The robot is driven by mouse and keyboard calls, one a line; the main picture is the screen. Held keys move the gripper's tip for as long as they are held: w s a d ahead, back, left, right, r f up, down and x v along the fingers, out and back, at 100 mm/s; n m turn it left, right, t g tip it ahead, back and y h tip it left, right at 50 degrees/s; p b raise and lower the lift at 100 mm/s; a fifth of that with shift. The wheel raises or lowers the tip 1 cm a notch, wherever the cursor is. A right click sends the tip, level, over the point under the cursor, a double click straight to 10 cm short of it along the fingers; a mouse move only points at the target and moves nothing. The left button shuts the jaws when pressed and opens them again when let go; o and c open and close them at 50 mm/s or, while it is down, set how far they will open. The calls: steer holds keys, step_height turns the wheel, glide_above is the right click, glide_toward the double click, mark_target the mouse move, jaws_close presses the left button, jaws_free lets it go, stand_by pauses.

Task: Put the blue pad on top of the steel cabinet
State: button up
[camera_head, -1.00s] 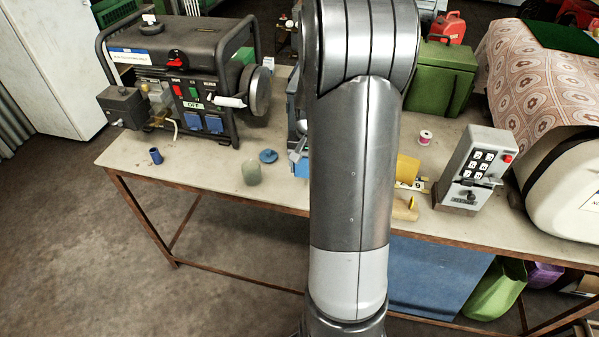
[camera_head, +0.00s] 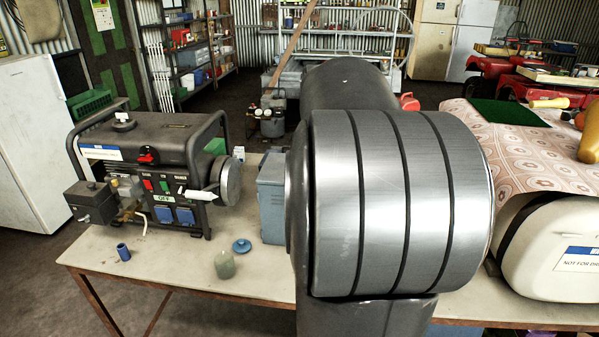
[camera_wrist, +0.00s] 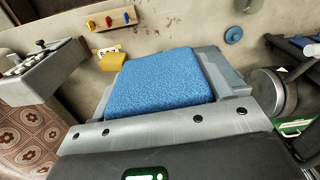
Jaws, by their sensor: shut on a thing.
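The blue pad (camera_wrist: 158,84) is a flat, textured blue slab in the middle of the wrist view. My gripper (camera_wrist: 166,72) is shut on it, with grey fingers along its two sides. A blue-grey box that looks like the steel cabinet (camera_head: 271,205) stands on the bench right of the generator in the head view, partly hidden by my arm. A blue-grey surface (camera_wrist: 222,66) beside the pad in the wrist view seems to be part of it. The gap between pad and cabinet cannot be judged. My gripper and the pad are hidden behind my arm in the head view.
The generator (camera_head: 150,170) stands left of the cabinet. A candle (camera_head: 224,264), a blue lid (camera_head: 241,245) and a blue cup (camera_head: 123,252) are near the bench's front edge. The wrist view shows a switch box (camera_wrist: 40,72), a yellow block (camera_wrist: 111,61) and a hook board (camera_wrist: 111,19).

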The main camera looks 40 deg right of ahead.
step_height(320, 180, up, 10)
steer(key=shift+w+d+r, duration=0.1)
steer(key=shift+w, duration=0.05)
steer(key=w+d+m, duration=0.1)
steer(key=w+d, duration=0.6)
steer(key=d, duration=0.5)
steer(key=w+a+f, duration=0.1)
steer(key=w+f, duration=0.2)
steer(key=f, duration=0.1)
steer(key=w+a+f, duration=0.2)
steer(key=w+f, duration=0.1)
steer(key=f, duration=0.1)
steer(key=w+a+f, duration=0.2)
steer(key=w+f, duration=0.1)
steer(key=f, duration=0.1)
steer(key=shift+w+a+f, duration=0.1)
steer(key=shift+w+f, duration=0.2)
steer(key=shift+w, duration=0.05)
steer(key=shift+f, duration=2)
steer(key=o, duration=0.9)
steer(key=shift+f, duration=0.1)
steer(key=shift+o, duration=0.2)
